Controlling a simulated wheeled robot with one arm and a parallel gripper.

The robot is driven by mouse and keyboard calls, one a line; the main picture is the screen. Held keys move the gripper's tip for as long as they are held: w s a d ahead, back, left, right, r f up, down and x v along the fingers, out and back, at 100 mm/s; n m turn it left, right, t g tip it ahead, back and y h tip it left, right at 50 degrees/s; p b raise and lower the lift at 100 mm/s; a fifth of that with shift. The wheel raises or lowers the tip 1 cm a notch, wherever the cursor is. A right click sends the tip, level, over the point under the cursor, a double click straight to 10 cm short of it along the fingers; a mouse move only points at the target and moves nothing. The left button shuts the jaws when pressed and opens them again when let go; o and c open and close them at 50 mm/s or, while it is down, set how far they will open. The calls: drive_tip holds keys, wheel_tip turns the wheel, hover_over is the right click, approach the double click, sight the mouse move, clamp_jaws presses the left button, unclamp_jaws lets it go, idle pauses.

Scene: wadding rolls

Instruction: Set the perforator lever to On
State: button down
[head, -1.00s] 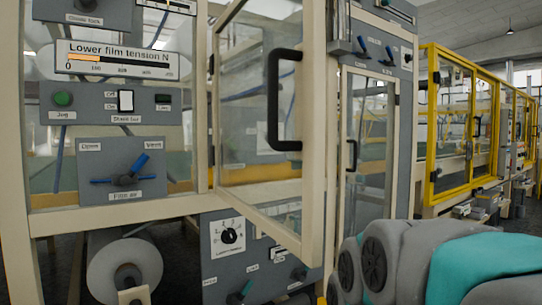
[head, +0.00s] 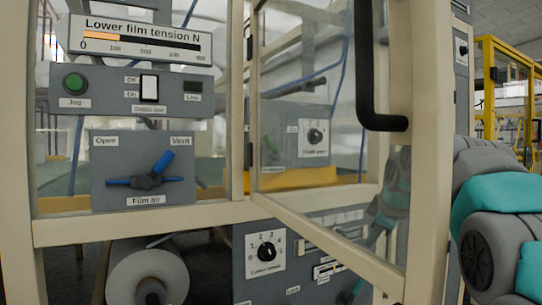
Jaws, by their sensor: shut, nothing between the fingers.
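I cannot pick out a lever labelled as the perforator in the head view. The levers and switches I can make out are a blue-handled film air lever (head: 150,180), with Open and Vent marks, and a white rocker switch (head: 149,88) beside small Off and On labels. A lower grey panel (head: 256,285) carries a numbered knob (head: 267,252) and small controls whose labels are too blurred to read. My gripper is out of view; only grey and teal links of my arm show at the right edge.
A glazed door (head: 310,235) with a black handle (head: 376,100) stands open in front of me, its frame crossing the right half. A white roll (head: 147,272) hangs below the film air panel. A yellow-framed machine (head: 487,90) stands farther right.

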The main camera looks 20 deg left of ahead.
drive_tip(key=w+a+r+n+t+y, duration=0.2)
drive_tip(key=w+a+r+n+y, duration=0.15)
drive_tip(key=a+r+n, duration=0.4)
drive_tip(key=w+a+r+n+t+y, duration=0.2)
drive_tip(key=w+a+r+n+y, duration=0.15)
drive_tip(key=a+r+n, duration=0.4)
drive_tip(key=s+a+r+n+t+y, duration=0.1)
drive_tip(key=s+a+r+n+y, duration=0.1)
drive_tip(key=s+a+r+n, duration=0.2)
drive_tip(key=shift+s+a+r+n+y, duration=0.35)
drive_tip(key=shift+s+a+n, duration=0.4)
drive_tip(key=shift+a, duration=0.5)
drive_tip(key=p+x, duration=0.4)
drive_tip(key=x, duration=0.5)
drive_tip(key=shift+w+a, duration=0.25)
drive_tip(key=shift+a, duration=0.1)
